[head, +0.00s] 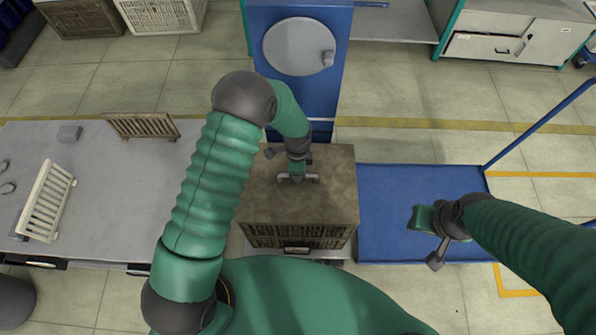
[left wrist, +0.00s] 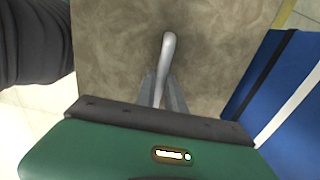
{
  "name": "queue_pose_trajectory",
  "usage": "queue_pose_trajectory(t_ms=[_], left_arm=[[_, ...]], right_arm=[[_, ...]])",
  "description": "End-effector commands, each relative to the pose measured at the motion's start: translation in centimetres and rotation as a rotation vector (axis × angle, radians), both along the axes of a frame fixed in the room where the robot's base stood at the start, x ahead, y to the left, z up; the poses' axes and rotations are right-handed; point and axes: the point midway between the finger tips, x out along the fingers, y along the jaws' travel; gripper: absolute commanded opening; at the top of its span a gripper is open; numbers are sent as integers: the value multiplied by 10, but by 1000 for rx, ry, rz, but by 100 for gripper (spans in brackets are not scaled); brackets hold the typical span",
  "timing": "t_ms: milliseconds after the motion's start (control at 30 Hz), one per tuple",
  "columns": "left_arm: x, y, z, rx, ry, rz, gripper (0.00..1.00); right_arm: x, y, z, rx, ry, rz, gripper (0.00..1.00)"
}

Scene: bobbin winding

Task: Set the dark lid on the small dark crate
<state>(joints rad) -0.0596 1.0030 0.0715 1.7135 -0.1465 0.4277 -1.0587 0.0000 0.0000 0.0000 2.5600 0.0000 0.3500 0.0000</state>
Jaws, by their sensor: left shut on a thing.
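The dark lid (head: 330,200) is a brown mottled panel lying flat over the small dark crate (head: 295,236), whose slatted front shows beneath its edge. The lid covers the crate's opening; I cannot tell whether it rests fully on the rim. My left gripper (head: 297,178) is shut on the lid's grey handle, at the lid's upper middle. In the left wrist view the fingers (left wrist: 163,92) close around the handle (left wrist: 168,50), with the lid (left wrist: 110,50) behind. My right gripper (head: 420,219) hangs over the blue platform, away from the lid; its fingers are too unclear to judge.
A grey table (head: 100,215) at left holds a pale slatted crate piece (head: 46,200), a brown slatted piece (head: 142,125) and a small grey block (head: 69,133). A blue machine with a round disc (head: 299,46) stands behind the crate. The blue platform (head: 385,195) at right is bare.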

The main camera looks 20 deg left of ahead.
Motion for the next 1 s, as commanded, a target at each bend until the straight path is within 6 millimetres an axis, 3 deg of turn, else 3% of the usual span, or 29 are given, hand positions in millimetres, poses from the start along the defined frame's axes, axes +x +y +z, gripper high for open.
queue_pose_trajectory(t_ms=[433, 467, 633, 1000], left_arm=[[1, 0, -1, -1, -1, 0, 0], [1, 0, -1, -1, -1, 0, 15], [0, 0, -1, -1, -1, 0, 38], [1, 0, 3, -1, -1, 0, 39]], right_arm=[[0, 0, -1, 0, 0, 0, 32], [0, 0, -1, 0, 0, 0, 32], [0, 0, -1, 0, 0, 0, 32], [0, 0, 0, 0, 0, 0, 32]])
